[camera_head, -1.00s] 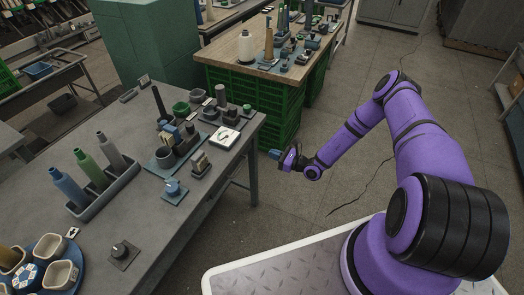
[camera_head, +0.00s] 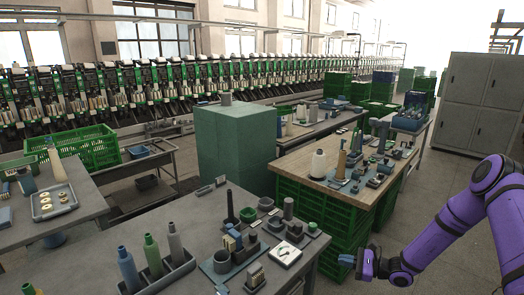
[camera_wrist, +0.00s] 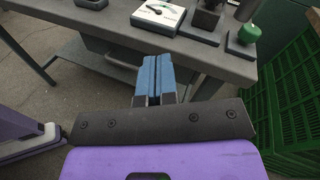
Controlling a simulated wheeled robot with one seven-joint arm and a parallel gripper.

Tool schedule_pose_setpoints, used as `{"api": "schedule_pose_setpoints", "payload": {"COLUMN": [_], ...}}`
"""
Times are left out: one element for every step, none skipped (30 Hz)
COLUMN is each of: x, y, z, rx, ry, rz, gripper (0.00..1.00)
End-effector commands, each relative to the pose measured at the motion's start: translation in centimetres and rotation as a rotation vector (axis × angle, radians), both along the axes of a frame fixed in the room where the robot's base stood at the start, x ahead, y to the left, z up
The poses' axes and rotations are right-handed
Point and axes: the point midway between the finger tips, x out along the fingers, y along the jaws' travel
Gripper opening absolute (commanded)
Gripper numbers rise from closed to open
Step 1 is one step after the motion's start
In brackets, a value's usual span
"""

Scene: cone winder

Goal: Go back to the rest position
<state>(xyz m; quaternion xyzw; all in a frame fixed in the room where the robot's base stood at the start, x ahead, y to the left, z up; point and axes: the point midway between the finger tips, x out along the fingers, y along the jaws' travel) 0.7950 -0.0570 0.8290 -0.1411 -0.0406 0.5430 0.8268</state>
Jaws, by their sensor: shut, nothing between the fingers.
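My gripper (camera_head: 346,260) is at the lower right of the head view, at the end of my bent purple arm. It is clear of the grey table, off its right end, and near the green crates. In the wrist view, my gripper (camera_wrist: 158,70) shows two blue fingers pressed together with nothing between them. The fingers point toward the edge of the grey table (camera_wrist: 120,38), which lies beyond them.
The grey table (camera_head: 75,240) carries bottles in a tray (camera_head: 165,280), a white square dial (camera_head: 286,254) and small fixtures. Green crates (camera_head: 345,240) support a wooden tabletop (camera_head: 300,165). A green cabinet (camera_head: 235,150) stands behind. Grey lockers (camera_head: 480,100) stand at the far right.

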Motion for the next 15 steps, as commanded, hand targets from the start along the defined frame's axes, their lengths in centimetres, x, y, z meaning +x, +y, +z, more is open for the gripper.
{"api": "schedule_pose_setpoints", "payload": {"x": [0.1,0.0,-0.2,-0.3,-0.4,-0.6,-0.8,-1.0,-1.3,-1.5,-1.7,-2.1,-2.3,-2.6,-3.0], "y": [0.2,0.3,0.5,0.6,0.7,0.9,1.0,1.1,1.3,1.4,1.5,1.6,1.8,1.9,2.0], "z": [1.9,2.9,4.2,5.1,6.0,7.2,8.1,9.1,10.3,11.2,12.1,13.2,14.1,14.9,16.1], "rx": [-0.037,-0.055,-0.081,-0.101,-0.121,-0.147,-0.168,-0.188,-0.214,-0.235,-0.256,-0.285,-0.306,-0.327,-0.355], "ry": [-0.027,-0.040,-0.058,-0.071,-0.084,-0.100,-0.113,-0.126,-0.141,-0.154,-0.167,-0.183,-0.195,-0.207,-0.224], "rz": [0.045,0.072,0.106,0.130,0.156,0.189,0.212,0.237,0.269,0.292,0.315,0.345,0.367,0.390,0.418], "gripper": [0.00,0.00,0.00,0.00,0.00,0.00,0.00,0.00,0.00,0.00,0.00,0.00,0.00,0.00,0.00]}}
